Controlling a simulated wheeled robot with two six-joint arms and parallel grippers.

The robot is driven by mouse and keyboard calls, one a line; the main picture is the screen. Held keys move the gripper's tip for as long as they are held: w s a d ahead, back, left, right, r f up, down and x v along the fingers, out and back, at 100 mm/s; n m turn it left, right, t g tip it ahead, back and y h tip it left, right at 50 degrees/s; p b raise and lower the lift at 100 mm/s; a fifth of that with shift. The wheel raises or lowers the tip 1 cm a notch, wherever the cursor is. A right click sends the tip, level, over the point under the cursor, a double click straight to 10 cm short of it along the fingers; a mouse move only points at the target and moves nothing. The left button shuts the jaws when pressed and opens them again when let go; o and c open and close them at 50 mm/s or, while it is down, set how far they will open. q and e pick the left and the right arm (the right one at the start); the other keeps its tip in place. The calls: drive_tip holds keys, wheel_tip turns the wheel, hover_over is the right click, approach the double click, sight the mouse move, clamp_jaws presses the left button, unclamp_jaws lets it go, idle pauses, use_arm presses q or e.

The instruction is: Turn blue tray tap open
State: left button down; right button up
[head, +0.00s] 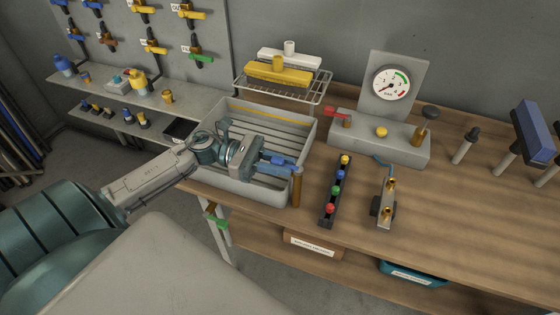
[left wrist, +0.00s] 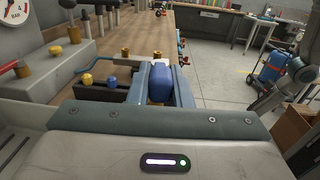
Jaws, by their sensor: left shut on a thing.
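The grey slatted tray (head: 245,191) sits at the left end of the wooden bench. A tap with a blue lever (head: 284,163) and an upright brass body (head: 297,187) is at its front right corner. My left gripper (head: 262,160) reaches over the tray from the left and is shut on the blue lever. In the left wrist view the lever (left wrist: 160,82) lies between the two fingers. The lever lies roughly level, pointing left from the brass body; part of it is hidden by the fingers. A grey arm, probably my right one, shows at the right of that view; its gripper (left wrist: 258,104) is unclear.
A dark rack with coloured knobs (head: 336,192) and a brass-fitted block (head: 384,200) stand close to the right of the tap. A gauge stand (head: 384,137) is behind. A wire rack (head: 275,90) with yellow and white pieces is behind the tray. The bench's right front is clear.

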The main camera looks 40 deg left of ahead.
sight(297, 173)
use_arm(q)
drive_tip(key=n+t+y+p, duration=0.1)
drive_tip(key=n+t+y, duration=0.1)
drive_tip(key=s+d+n+t+y+p, duration=0.1)
drive_tip(key=n+t+y+p, duration=0.1)
drive_tip(key=t, duration=0.1)
drive_tip(key=s+n+t+y+p, duration=0.1)
drive_tip(key=n+t+p, duration=0.1)
drive_tip(key=t, duration=0.1)
drive_tip(key=shift+s+d+r+n+y, duration=0.15)
drive_tip(key=shift+d+n+y, duration=0.15)
drive_tip(key=shift+y, duration=0.1)
drive_tip(key=n+t+y+p, duration=0.1)
drive_tip(key=n+y+p, duration=0.1)
drive_tip(key=y, duration=0.1)
drive_tip(key=d+n+t+y+p, duration=0.1)
drive_tip(key=n+t+y, duration=0.1)
drive_tip(key=y, duration=0.1)
drive_tip(key=d+n+t+y+p, duration=0.1)
drive_tip(key=n+y+p, duration=0.1)
drive_tip(key=n+y, duration=0.1)
drive_tip(key=shift+s+d+y+p, duration=0.15)
drive_tip(key=shift+s+y+p, duration=0.2)
drive_tip(key=shift+y, duration=0.25)
drive_tip(key=shift+d+n+y+b, duration=0.2)
drive_tip(key=shift+n+y, duration=0.25)
drive_tip(key=shift+y, duration=0.25)
drive_tip(key=shift+d+n+y+b, duration=0.15)
drive_tip(key=shift+n+y, duration=0.3)
drive_tip(key=shift+y, duration=0.25)
